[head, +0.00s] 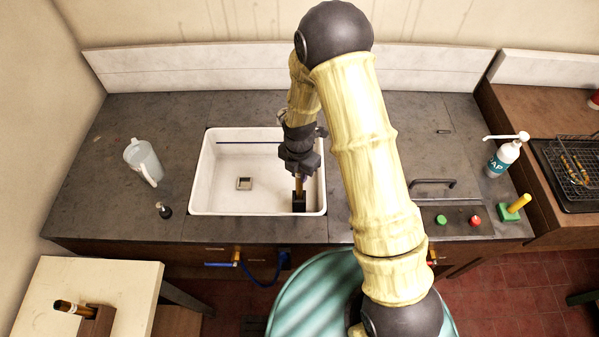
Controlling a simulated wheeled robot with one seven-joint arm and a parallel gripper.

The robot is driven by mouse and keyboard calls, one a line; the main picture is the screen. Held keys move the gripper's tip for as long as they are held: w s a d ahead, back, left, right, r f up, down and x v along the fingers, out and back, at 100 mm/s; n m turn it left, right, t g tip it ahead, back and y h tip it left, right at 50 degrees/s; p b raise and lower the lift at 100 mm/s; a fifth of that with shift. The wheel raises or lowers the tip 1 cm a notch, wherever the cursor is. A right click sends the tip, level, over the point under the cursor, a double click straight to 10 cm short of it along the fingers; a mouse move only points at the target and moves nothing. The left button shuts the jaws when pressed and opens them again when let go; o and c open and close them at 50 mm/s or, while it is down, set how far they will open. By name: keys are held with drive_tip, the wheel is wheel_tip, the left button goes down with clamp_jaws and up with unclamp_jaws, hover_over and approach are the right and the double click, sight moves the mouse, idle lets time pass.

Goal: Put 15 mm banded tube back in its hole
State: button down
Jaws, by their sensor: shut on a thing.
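My gripper (299,166) points down into the white sink, at its right side. It is shut on a slim brass-coloured tube (299,187), held about upright. The tube's lower end meets a small dark block (299,203) near the sink's front right corner. I cannot tell whether the tube is inside a hole of the block or just above or behind it. Any band on this tube is too small to make out. Another tube (75,307), brown with a pale band, leans at a brown block (98,322) on the pale table at lower left.
The sink (222,180) has raised walls and a drain (244,184). A clear jug (143,160) stands left of it. At right are a soap bottle (503,158), a green block with a yellow rod (518,204), red and green buttons, and a wire rack (575,165).

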drive_tip(key=shift+r+p, duration=0.95)
drive_tip(key=shift+r, duration=0.6)
